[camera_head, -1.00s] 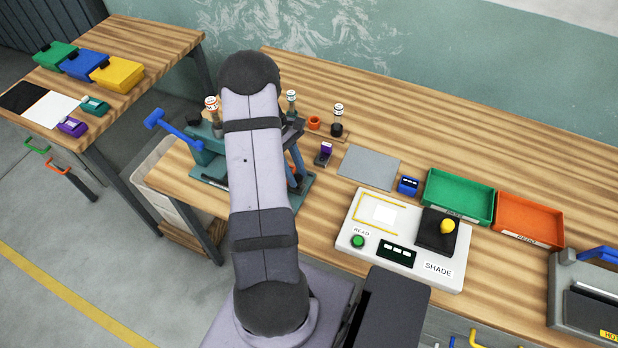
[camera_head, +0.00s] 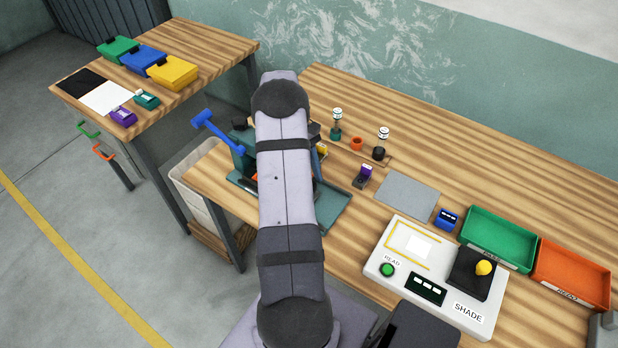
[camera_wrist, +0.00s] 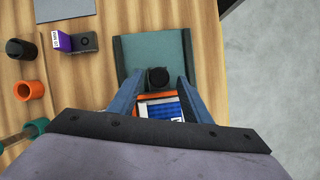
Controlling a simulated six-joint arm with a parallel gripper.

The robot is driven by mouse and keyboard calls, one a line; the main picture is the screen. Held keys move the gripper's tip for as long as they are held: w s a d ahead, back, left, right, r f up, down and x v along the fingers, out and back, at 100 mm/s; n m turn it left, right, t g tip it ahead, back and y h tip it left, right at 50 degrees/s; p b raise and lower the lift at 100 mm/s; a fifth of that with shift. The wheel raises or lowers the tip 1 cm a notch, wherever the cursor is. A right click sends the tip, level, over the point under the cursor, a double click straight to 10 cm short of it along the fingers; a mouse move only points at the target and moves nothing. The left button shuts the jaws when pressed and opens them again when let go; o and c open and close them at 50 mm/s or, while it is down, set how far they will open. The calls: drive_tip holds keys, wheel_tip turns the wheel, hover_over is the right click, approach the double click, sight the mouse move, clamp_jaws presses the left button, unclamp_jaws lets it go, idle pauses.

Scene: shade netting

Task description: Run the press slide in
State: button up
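The teal press (camera_head: 243,163) with its blue lever (camera_head: 215,128) stands at the left end of the bench, partly hidden behind my arm. In the wrist view its flat teal base (camera_wrist: 180,48) lies below my gripper (camera_wrist: 160,82). A round black knob (camera_wrist: 158,77) is between my two blue-grey fingertips, with what looks like a gap on each side. Closer to the wrist, an orange frame holding a blue-and-white piece (camera_wrist: 162,108) shows between the fingers. Whether the knob belongs to the slide I cannot tell. In the head view my fingers are mostly hidden by my arm.
An orange ring (camera_wrist: 29,90), a black cup (camera_wrist: 20,48) and a purple-topped block (camera_wrist: 74,42) stand beside the press base. A grey mat (camera_head: 407,196), the SHADE reader (camera_head: 404,275), green bin (camera_head: 498,238) and orange bin (camera_head: 570,274) lie right. Floor lies beyond the bench edge.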

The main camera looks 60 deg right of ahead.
drive_tip(key=shift+s, duration=0.1)
drive_tip(key=shift+w+d+r+b, duration=0.1)
drive_tip(key=shift+w+r+b, duration=0.3)
drive_tip(key=shift+r, duration=0.2)
drive_tip(key=b+v, duration=0.2)
drive_tip(key=v, duration=0.4)
